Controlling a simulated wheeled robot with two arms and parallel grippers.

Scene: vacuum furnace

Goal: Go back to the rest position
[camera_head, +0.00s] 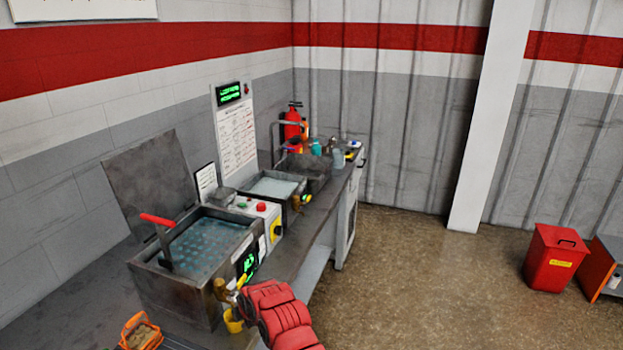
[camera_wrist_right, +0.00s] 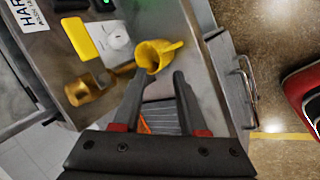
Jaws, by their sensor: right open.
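My right gripper (camera_wrist_right: 160,78) is open in the right wrist view, its two dark fingers pointing at the tank's front side. A small yellow cup with a spout (camera_wrist_right: 163,54) is just beyond the fingertips; I cannot tell whether a finger touches it. The cup also shows in the head view (camera_head: 233,321), beside my red arm, which comes in at the bottom and hides the gripper there. My left gripper is in neither view.
An open metal water tank (camera_head: 175,290) with a brass valve (camera_head: 222,291) stands on the bench. An orange basket (camera_head: 140,331) is at the bottom left. A second basin (camera_head: 272,187) stands farther back. The floor (camera_head: 430,270) to the right is clear up to a red bin (camera_head: 550,265).

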